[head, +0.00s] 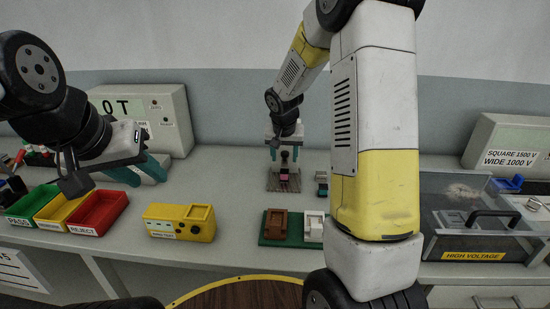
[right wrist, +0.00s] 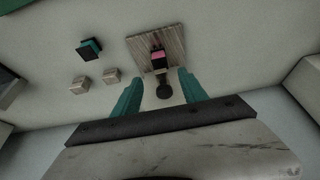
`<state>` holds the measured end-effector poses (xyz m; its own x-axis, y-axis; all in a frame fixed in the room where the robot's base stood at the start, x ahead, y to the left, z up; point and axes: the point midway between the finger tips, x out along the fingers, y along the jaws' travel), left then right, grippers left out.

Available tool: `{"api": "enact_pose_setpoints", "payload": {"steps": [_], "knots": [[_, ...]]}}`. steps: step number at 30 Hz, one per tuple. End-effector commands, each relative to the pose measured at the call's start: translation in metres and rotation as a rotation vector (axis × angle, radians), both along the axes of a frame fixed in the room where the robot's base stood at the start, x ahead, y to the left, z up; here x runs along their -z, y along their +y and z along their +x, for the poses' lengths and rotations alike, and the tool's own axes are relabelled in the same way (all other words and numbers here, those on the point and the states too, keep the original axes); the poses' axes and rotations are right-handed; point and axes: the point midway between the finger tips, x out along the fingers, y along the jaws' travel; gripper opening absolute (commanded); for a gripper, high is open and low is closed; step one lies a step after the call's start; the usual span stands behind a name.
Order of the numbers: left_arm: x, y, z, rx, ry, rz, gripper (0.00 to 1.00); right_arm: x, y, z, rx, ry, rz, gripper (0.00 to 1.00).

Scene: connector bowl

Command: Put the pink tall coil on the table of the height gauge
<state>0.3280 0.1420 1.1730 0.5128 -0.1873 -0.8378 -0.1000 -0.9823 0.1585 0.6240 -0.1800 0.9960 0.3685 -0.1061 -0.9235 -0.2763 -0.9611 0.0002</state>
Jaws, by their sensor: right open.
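A small pink piece (head: 284,175), which looks like the pink tall coil, sits on a brown wood-like plate (head: 283,186), which appears to be the height gauge's table. In the right wrist view the pink coil (right wrist: 158,54) shows on the plate (right wrist: 174,42), with dark parts around it. A dark round part (right wrist: 163,89) lies between my fingers there. My right gripper (head: 285,156) is open just behind and above the pink piece, its teal fingers apart and not around it. My left gripper (head: 140,173) is open and empty behind the red bin.
Green, yellow and red bins (head: 98,211) stand at left, beside a yellow box (head: 179,222). A green board (head: 290,242) with brown and white blocks lies in front of the plate. A dark teal piece (head: 321,184) is right of it. A clear high-voltage box (head: 470,215) stands at right.

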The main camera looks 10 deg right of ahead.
Motion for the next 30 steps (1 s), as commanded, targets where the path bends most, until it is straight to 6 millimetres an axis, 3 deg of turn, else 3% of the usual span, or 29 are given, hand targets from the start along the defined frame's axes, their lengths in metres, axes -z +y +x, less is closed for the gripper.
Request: {"api": "enact_pose_setpoints", "payload": {"steps": [7,11,15,21,27,30], "knots": [[0.0,0.0,0.0,0.0,0.0,0.0,0.36,-0.025,0.002,-0.011,-0.003,-0.004,0.002,0.5],[0.0,0.0,0.0,0.0,0.0,0.0,0.36,-0.056,0.001,-0.034,-0.021,-0.018,0.016,0.5],[0.0,0.0,0.0,0.0,0.0,0.0,0.36,-0.106,0.001,-0.086,-0.067,-0.045,0.045,0.5],[0.0,0.0,0.0,0.0,0.0,0.0,0.36,-0.156,0.011,-0.175,-0.172,-0.091,0.091,0.5],[0.0,0.0,0.0,0.0,0.0,0.0,0.36,-0.175,0.025,-0.253,-0.287,-0.144,0.127,0.5],[0.0,0.0,0.0,0.0,0.0,0.0,0.36,-0.177,0.032,-0.277,-0.33,-0.163,0.137,0.5]]}}
